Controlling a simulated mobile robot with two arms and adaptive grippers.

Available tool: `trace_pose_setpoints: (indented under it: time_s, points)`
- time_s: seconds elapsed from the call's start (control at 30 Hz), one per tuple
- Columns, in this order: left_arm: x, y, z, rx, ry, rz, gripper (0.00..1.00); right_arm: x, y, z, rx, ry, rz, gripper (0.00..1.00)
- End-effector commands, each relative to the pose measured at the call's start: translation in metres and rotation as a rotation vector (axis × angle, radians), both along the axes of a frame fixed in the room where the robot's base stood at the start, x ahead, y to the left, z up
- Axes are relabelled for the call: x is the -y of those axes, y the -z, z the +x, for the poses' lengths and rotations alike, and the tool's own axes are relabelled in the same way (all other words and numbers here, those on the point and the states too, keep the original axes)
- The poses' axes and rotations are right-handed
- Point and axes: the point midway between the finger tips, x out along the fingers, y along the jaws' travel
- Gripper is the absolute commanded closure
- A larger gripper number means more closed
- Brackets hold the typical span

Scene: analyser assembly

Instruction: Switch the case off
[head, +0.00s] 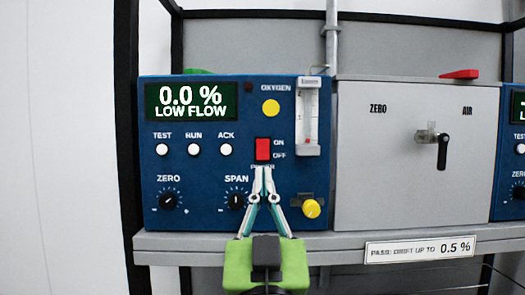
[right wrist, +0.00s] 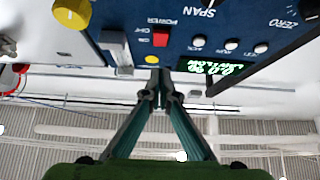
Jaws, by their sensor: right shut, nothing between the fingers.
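The blue analyser case (head: 190,215) stands on a grey shelf with its display (head: 191,101) lit, reading 0.0 % LOW FLOW. Its red power switch (head: 263,149) has ON and OFF labels to its right. My right gripper (head: 263,169) is shut and empty, with its fingertips just below the switch; I cannot tell whether they touch the panel. In the right wrist view, the closed fingertips (right wrist: 155,76) point toward the panel, and the red switch (right wrist: 160,38) shows clear above them. The case appears upside down there. My left gripper is not in view.
The SPAN knob (head: 236,200) and a yellow knob (head: 311,208) flank my fingers. A flow meter (head: 309,115) is to the right of the switch. A grey ZERO/AIR box (head: 390,190) with a black lever (head: 443,151) stands beside the case. The shelf edge (head: 200,242) runs below.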

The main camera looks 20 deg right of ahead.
Motion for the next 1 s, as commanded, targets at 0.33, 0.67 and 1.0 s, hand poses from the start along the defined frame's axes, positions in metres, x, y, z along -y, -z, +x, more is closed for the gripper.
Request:
trace_pose_setpoints:
  time_s: [0.33, 0.67, 1.0]
  points:
    - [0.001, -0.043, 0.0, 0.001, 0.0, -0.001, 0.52, 0.015, -0.024, 0.054, -0.005, 0.002, -0.004, 1.0]
    - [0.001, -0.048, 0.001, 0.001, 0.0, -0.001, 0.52, 0.02, -0.019, 0.069, -0.001, -0.001, 0.001, 1.0]
    - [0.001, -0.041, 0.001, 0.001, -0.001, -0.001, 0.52, 0.02, -0.016, 0.07, 0.006, 0.0, 0.0, 1.0]
